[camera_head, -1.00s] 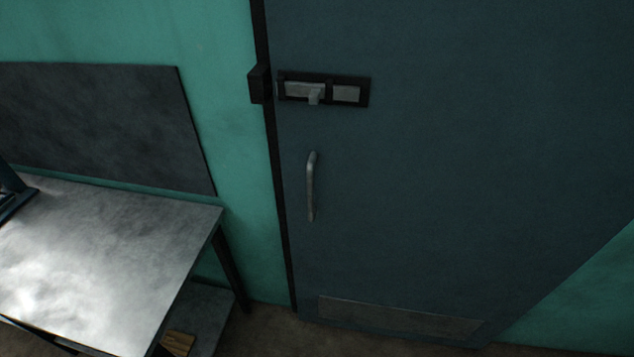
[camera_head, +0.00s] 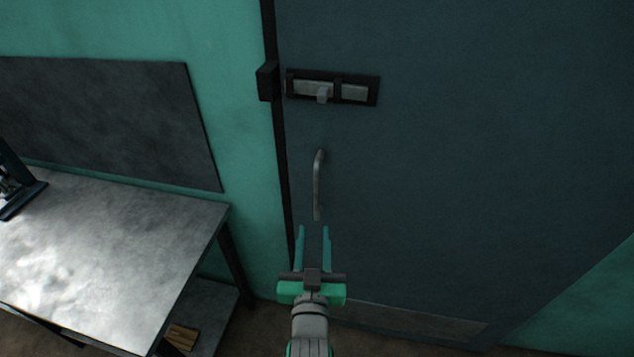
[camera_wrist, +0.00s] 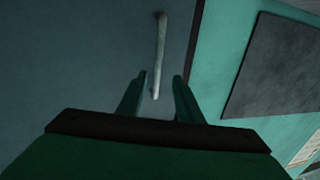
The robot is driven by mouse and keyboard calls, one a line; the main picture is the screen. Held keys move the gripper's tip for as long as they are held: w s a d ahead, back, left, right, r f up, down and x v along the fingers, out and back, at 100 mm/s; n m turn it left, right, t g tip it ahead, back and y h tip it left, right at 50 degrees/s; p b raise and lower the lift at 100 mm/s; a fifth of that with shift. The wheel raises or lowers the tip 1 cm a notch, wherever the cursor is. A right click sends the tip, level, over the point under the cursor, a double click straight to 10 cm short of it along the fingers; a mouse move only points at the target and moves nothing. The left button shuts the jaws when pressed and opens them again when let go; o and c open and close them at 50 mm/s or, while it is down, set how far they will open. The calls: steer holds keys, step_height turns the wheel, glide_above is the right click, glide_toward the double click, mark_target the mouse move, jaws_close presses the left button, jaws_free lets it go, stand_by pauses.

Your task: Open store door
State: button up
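The store door (camera_head: 430,180) is a dark blue-grey panel and looks closed in its frame. A vertical metal bar handle (camera_head: 317,185) is on its left side; it also shows in the wrist view (camera_wrist: 160,50). Above the handle is a sliding bolt latch (camera_head: 325,90) with a small knob, beside a dark block (camera_head: 268,81) at the frame. My gripper (camera_head: 313,230) is open and empty, with its fingers pointing at the lower end of the handle. In the wrist view the handle's lower end appears between the fingertips (camera_wrist: 156,82); whether they are level with it in depth I cannot tell.
A metal workbench (camera_head: 110,240) stands at the left, with a lower shelf holding a wooden piece (camera_head: 181,337). A dark panel (camera_head: 110,120) is on the green wall above it. A blue device (camera_head: 15,185) sits on the bench. Floor shows below the door.

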glide_toward(317, 184)
steer(key=shift+n, duration=0.3)
steer(key=w, duration=1)
steer(key=shift+f, duration=0.15)
steer(key=shift+w+a, duration=0.3)
steer(key=shift+w, duration=0.05)
steer(key=shift+d, duration=0.1)
jaws_close()
